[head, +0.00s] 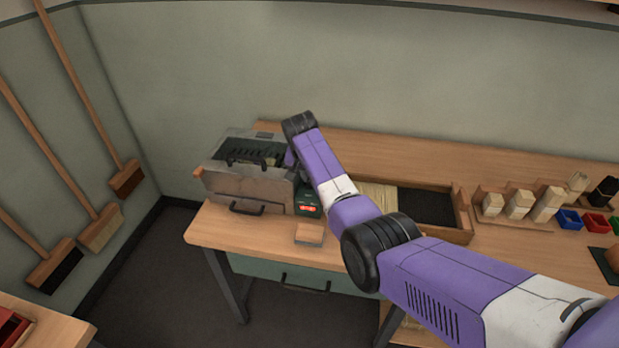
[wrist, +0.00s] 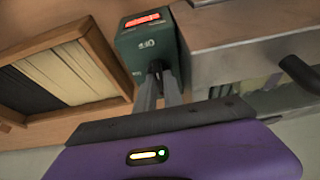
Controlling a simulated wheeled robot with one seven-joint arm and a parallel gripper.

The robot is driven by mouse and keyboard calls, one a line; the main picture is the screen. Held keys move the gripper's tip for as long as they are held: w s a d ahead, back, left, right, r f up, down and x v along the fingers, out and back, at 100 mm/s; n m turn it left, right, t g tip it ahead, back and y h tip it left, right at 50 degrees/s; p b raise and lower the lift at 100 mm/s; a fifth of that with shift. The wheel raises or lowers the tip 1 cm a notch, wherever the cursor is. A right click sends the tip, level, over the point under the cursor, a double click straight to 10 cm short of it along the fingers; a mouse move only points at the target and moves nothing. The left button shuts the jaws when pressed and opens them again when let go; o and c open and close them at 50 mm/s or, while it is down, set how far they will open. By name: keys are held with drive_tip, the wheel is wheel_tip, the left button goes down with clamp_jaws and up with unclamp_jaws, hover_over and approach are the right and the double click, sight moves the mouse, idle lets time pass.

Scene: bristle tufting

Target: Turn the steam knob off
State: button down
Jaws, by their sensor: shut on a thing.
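The steam box (head: 240,187) is a grey metal case with a dark handle, at the left end of the workbench. A dark green control box (head: 307,196) with a lit red display is fixed to its right side. In the wrist view the control box (wrist: 150,50) is at top centre, its display too blurred to read. My gripper (wrist: 156,72) is shut on the small dark steam knob (wrist: 155,66) low on the control box face. The fingers hide most of the knob, so its turn position cannot be told. In the head view my arm hides the gripper.
A wooden tray (head: 461,213) with pale and black bristles lies right of the box, also in the wrist view (wrist: 100,60). A small wooden block (head: 309,234) sits at the bench's front edge. Brush blocks (head: 518,204) and coloured bins (head: 595,222) stand farther right.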

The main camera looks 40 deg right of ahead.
sight(307, 193)
idle(0.3)
drive_tip(key=c, duration=1.5)
unclamp_jaws()
drive_tip(key=shift+o, duration=0.2)
drive_tip(key=shift+r, duration=0.1)
drive_tip(key=v, duration=0.7)
drive_tip(key=shift+r, duration=0.25)
drive_tip(key=shift+s+a, duration=0.15)
